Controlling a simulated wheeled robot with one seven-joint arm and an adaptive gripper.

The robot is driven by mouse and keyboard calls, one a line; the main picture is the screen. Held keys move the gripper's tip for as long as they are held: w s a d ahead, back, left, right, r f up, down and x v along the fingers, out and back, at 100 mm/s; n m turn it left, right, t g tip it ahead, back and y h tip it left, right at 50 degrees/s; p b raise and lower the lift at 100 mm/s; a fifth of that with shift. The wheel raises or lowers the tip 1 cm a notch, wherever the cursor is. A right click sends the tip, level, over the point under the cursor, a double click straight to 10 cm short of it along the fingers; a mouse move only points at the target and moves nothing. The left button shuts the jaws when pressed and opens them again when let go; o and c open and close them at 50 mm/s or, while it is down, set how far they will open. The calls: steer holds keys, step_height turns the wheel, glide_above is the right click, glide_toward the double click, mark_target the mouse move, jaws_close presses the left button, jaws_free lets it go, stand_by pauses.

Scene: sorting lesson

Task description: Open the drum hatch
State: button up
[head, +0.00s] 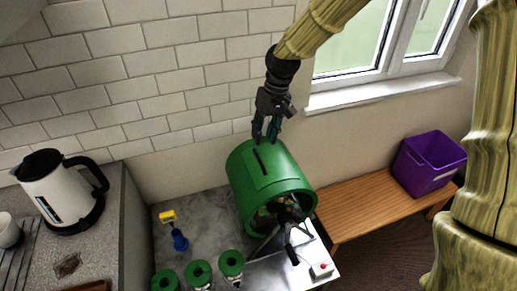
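A green drum (237,178) lies on its side on a dark stand in the head view, its round end facing the lower right. A flat green panel, which looks like the hatch (272,172), lies on top of the drum with a dark narrow slot or bar on it. The panel appears to lie flush with the drum. My gripper (265,137) points down just above the drum's upper back edge, near the panel. Its two fingers stand apart with nothing visible between them. Whether the fingertips touch the drum cannot be told.
Several green-topped containers (198,271) stand in front left of the drum, with a blue and yellow item (180,241) behind them. A kettle (62,187) is at left. A small box with a red button (321,270) is in front. A purple bin (430,163) sits on a wooden bench (360,207).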

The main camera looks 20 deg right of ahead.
mark_target(260, 152)
steer(key=shift+a+f+p, duration=0.25)
steer(key=shift+f+p, duration=0.05)
steer(key=shift+f, duration=0.95)
steer(key=shift+a+f+p, duration=0.2)
steer(key=shift+f+p, duration=0.1)
steer(key=shift+f, duration=0.9)
steer(key=shift+a+f+p, duration=0.25)
steer(key=shift+f+p, duration=0.05)
steer(key=shift+f, duration=0.95)
steer(key=shift+c, duration=0.5)
jaws_close()
